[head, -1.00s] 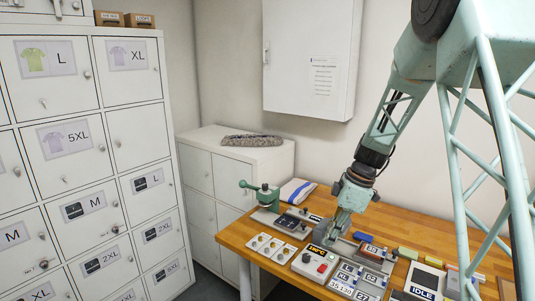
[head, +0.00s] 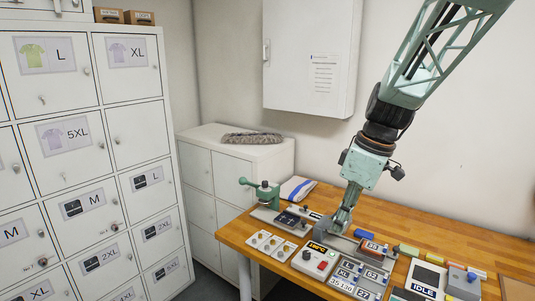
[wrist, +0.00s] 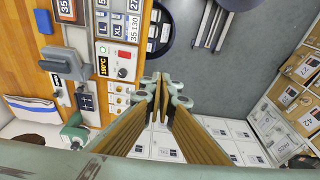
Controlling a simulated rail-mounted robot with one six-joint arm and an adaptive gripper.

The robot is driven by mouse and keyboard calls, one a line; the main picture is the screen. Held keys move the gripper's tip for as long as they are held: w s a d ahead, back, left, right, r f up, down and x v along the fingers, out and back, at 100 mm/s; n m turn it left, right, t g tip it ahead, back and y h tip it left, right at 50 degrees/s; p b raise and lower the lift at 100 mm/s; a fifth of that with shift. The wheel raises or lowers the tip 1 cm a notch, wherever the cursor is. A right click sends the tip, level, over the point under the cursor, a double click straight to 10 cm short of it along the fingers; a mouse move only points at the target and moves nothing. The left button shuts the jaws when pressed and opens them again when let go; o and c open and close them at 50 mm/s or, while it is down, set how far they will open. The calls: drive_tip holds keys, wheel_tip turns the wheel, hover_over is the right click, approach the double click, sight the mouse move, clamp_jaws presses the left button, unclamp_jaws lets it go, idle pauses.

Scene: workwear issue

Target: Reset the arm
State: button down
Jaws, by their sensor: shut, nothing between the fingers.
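My gripper (head: 340,222) hangs from my pale green arm above the wooden workbench (head: 455,238), in front of the back wall. In the head view its tip points down near the box with the lit display (head: 315,258). In the wrist view my gripper (wrist: 160,90) has its fingers together with nothing between them. The picture does not let me judge the exact height of the tip above the bench.
White lockers (head: 75,150) stand at the left. A low white cabinet (head: 235,165) bears a grey item (head: 252,139). The bench holds a green lever press (head: 262,194), a folded cloth (head: 297,189) and an IDLE display (head: 424,290).

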drive_tip(key=s+r+m+t+h+b, duration=0.1)
drive_tip(key=s+r+m, duration=0.25)
drive_tip(key=s, duration=0.55)
drive_tip(key=s+r+m+b, duration=0.1)
drive_tip(key=s+r+m, duration=0.1)
drive_tip(key=s+r, duration=0.5)
drive_tip(key=s+d+f+m, duration=0.1)
drive_tip(key=s+m, duration=0.1)
drive_tip(key=s, duration=0.8)
drive_tip(key=s+f+m+t+h+b, duration=0.1)
drive_tip(key=s+f+m, duration=0.1)
drive_tip(key=s, duration=0.8)
drive_tip(key=shift+s+d+m+t, duration=0.2)
drive_tip(key=shift+d+m+t, duration=0.15)
drive_tip(key=shift+m, duration=0.5)
